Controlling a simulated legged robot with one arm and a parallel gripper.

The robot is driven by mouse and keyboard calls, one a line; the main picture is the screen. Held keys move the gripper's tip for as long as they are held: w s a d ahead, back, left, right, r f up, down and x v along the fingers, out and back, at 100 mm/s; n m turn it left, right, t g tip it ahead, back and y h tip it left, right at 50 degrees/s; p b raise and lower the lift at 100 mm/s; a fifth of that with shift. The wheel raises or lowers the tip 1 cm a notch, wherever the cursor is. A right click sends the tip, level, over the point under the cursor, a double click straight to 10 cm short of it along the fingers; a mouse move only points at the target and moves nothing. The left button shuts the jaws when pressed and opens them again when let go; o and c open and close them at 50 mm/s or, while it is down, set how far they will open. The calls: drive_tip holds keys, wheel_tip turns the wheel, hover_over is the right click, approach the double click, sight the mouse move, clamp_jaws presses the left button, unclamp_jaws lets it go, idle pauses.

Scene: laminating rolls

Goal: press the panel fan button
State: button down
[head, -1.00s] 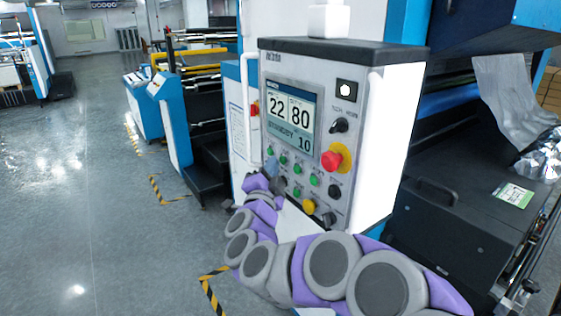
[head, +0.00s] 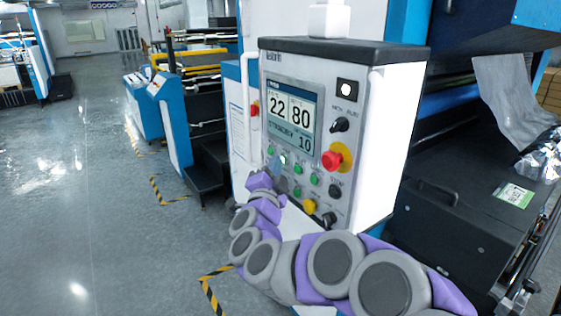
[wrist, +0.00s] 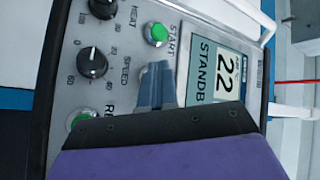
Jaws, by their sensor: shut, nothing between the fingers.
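The grey control panel (head: 330,110) faces me with a screen (head: 291,115) and rows of small green buttons (head: 299,169) below it. I cannot read a fan label in either view. My gripper (head: 274,163) is shut and empty in front of the upper button row, just below the screen. In the wrist view my shut blue-grey fingers (wrist: 158,84) point at the panel between a green START button (wrist: 157,34) and another green button (wrist: 82,117) with a partly hidden label. The fingers and dark gripper body hide part of the panel. I cannot tell whether the fingertips touch it.
A red emergency knob (head: 332,160) on a yellow base and a black selector (head: 340,125) sit right of the screen. HEAT (wrist: 102,8) and SPEED (wrist: 92,63) knobs are close by in the wrist view. A black-topped machine (head: 455,235) stands right; open floor lies left.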

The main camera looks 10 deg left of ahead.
idle(0.3)
drive_tip(key=shift+s+a+p, duration=0.4)
drive_tip(key=shift+s+a, duration=0.1)
drive_tip(key=shift+s, duration=0.1)
drive_tip(key=s+a+p, duration=0.2)
drive_tip(key=s+a, duration=0.1)
drive_tip(key=shift+s+a, duration=0.1)
drive_tip(key=shift+s, duration=0.3)
idle(0.7)
